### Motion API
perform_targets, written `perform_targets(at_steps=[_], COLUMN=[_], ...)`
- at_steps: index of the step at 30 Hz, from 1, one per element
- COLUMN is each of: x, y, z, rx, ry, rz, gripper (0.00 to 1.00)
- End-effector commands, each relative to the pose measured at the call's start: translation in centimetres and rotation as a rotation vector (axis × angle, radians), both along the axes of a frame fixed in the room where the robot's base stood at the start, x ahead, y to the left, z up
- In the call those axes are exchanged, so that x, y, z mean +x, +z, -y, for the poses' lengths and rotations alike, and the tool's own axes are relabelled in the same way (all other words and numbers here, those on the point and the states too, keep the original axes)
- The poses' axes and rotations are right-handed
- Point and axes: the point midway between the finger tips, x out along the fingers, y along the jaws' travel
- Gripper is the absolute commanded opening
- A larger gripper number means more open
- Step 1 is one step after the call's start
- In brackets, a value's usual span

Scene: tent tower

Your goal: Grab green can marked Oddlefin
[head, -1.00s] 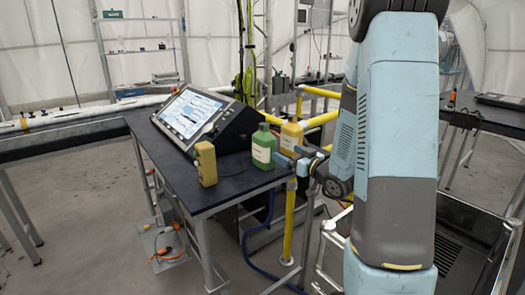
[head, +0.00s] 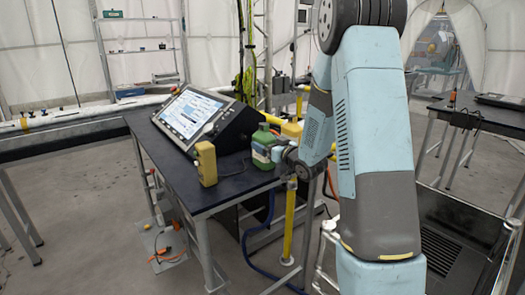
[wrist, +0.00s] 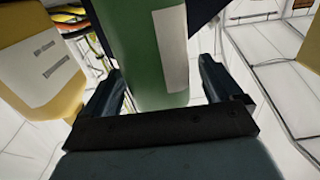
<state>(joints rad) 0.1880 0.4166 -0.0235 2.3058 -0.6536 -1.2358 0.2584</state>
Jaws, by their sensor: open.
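The green can (head: 263,139) stands upright near the right edge of the dark table, partly hidden behind my gripper in the head view. In the wrist view the green can (wrist: 140,50) fills the space between the two fingers and shows a pale label on its right side; I cannot read the name. My gripper (head: 268,155) is at the can's side, and in the wrist view the open fingers of my gripper (wrist: 157,92) lie on either side of it. A gap shows at the right finger; contact at the left is unclear.
A yellow block-like device (head: 206,164) and a tilted screen console (head: 193,115) share the dark table (head: 180,180). Yellow rails stand by its right edge.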

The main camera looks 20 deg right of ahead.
Motion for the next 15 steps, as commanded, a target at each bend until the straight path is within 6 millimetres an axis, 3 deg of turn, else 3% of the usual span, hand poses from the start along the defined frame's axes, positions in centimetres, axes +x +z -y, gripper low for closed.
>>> perform_targets(at_steps=[6,14,15], x=[2.0,2.1,2.1], y=[0.0,0.0,0.0], z=[-0.8,-0.9,-0.9], rx=[0.0,0.0,0.0], ry=[0.0,0.0,0.0], rz=[0.0,0.0,0.0], gripper=[0.92,0.92,0.88])
